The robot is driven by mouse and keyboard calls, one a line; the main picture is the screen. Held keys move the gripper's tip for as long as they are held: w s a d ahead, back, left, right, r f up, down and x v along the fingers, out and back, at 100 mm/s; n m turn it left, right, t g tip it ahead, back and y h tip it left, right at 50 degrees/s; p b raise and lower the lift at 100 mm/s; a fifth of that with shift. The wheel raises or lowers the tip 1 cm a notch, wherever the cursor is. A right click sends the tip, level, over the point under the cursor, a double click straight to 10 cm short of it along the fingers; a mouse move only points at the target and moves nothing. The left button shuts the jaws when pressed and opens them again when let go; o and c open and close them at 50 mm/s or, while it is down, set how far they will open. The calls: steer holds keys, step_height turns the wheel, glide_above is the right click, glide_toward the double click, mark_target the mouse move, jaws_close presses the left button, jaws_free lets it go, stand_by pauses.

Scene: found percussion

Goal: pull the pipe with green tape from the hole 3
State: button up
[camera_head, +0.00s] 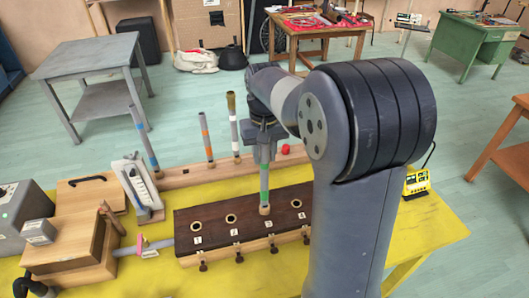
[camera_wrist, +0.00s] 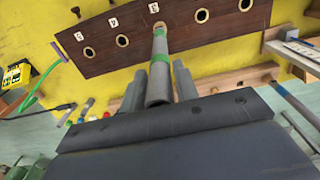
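The grey pipe with green tape (camera_head: 264,185) stands upright in hole 3 of the dark wooden board (camera_head: 216,235). In the wrist view the pipe (camera_wrist: 159,68) runs from its open top end to the hole, with its green band between. My gripper (camera_head: 262,158) is above the board, around the upper part of the pipe. In the wrist view its fingertips (camera_wrist: 160,72) lie on either side of the pipe, with small gaps visible. The gripper looks open. Empty holes show on both sides of the pipe. My arm hides the board's right end.
Behind the board, a long wooden rack (camera_head: 185,179) holds a blue-taped pipe (camera_head: 145,138), an orange-taped pipe (camera_head: 206,136) and another pipe (camera_head: 233,125). A red ball (camera_head: 286,149) is near the gripper. Wooden boxes (camera_head: 75,240) stand left; the yellow table (camera_head: 240,277) is clear in front.

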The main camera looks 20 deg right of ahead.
jaws_close()
steer(key=shift+r, duration=0.25)
steer(key=shift+r+p, duration=1.15)
steer(key=shift+p, duration=0.05)
steer(key=shift+r, duration=0.2)
steer(key=shift+r+p, duration=1.4)
steer(key=shift+p, duration=0.1)
